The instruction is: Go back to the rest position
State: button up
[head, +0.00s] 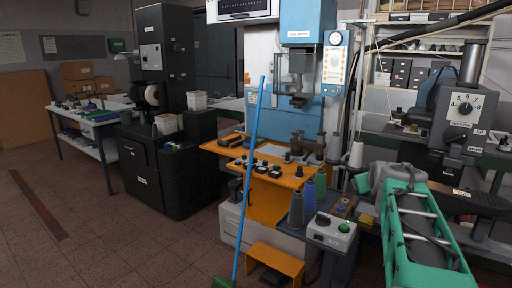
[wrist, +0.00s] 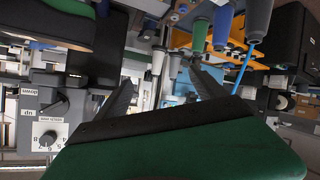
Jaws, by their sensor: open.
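My gripper (wrist: 163,88) shows in the wrist view as two dark fingers spread apart, with nothing between them. It is open and empty, and the picture there is upside down. In the head view my green and grey arm is folded at the lower right. The gripper's fingers cannot be made out there. No shoe last can be made out clearly in either view.
A blue and orange press (head: 267,178) stands ahead, with a blue broom handle (head: 252,165) leaning before it. Thread cones (head: 296,208) and a control box (head: 331,231) are close to my arm. A grey machine (head: 463,122) stands at right.

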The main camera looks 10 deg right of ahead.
jog(key=s+a+f+g+y+p, duration=0.1)
jog(key=s+a+f+y, duration=0.15)
jog(key=a, duration=0.45)
jog(key=s+a+f+g+y, duration=0.1)
jog(key=a+f, duration=0.2)
jog(key=a, duration=0.5)
jog(key=s+a+f+n+g+y+p, duration=0.1)
jog(key=s+a+f+g, duration=0.2)
jog(key=s+a+f, duration=0.3)
jog(key=s+a+f+g+y+p, duration=0.1)
jog(key=s+a+f+g+y, duration=0.1)
jog(key=s+a+f, duration=0.5)
jog(key=s+a+g, duration=0.1)
jog(key=s+a, duration=0.5)
jog(key=shift+s+a+f+n, duration=0.25)
jog(key=shift+a+f+n, duration=0.05)
jog(key=shift+n, duration=0.1)
jog(key=shift+c, duration=0.3)
